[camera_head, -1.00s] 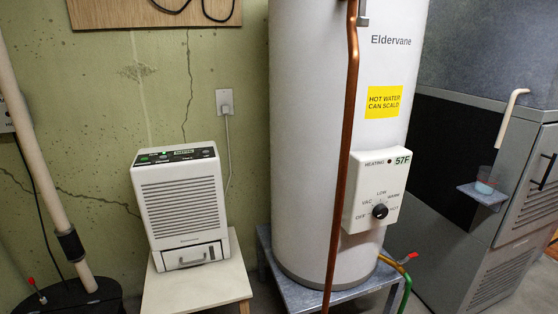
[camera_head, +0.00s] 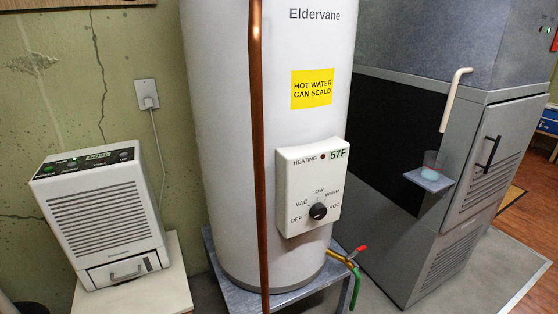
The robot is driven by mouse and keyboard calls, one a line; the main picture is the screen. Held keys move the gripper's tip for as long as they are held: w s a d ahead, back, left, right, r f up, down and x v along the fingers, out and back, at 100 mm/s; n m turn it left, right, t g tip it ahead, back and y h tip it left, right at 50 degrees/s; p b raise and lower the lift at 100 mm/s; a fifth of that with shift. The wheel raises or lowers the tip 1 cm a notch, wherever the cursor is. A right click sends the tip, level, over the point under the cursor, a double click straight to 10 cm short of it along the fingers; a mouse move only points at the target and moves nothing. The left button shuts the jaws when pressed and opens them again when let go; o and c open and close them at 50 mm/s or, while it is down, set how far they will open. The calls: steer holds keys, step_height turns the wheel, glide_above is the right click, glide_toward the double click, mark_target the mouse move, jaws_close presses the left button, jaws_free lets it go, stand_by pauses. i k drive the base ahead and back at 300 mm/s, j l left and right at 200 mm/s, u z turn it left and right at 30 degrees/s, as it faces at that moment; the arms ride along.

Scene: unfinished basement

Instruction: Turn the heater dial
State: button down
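The heater dial (camera_head: 318,211) is a small black round knob on the white control box (camera_head: 310,170) fixed to the front of the water heater (camera_head: 225,130). Labels around the knob read OFF, VAC, LOW, WARM and HOT. The pointer direction is too small to tell surely. The box also shows the word HEATING, a dark red light and a display of 57F. The heater is a tall white cylinder marked Eldervane, with a yellow scald warning (camera_head: 312,89). My gripper is not in view.
A copper pipe (camera_head: 258,170) runs vertically in front of the heater, left of the box. A metal stand (camera_head: 280,298) bears the heater. A red-handled valve (camera_head: 357,251) sits below right. A dehumidifier (camera_head: 100,215) stands left, and a grey cabinet (camera_head: 400,250) right.

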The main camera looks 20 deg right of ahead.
mark_target(319, 211)
steer(key=i+j+z, duration=0.1)
steer(key=i+z, duration=0.15)
steer(key=z, duration=0.15)
steer(key=i+j+z, duration=0.2)
steer(key=z, duration=0.2)
steer(key=i+j, duration=0.05)
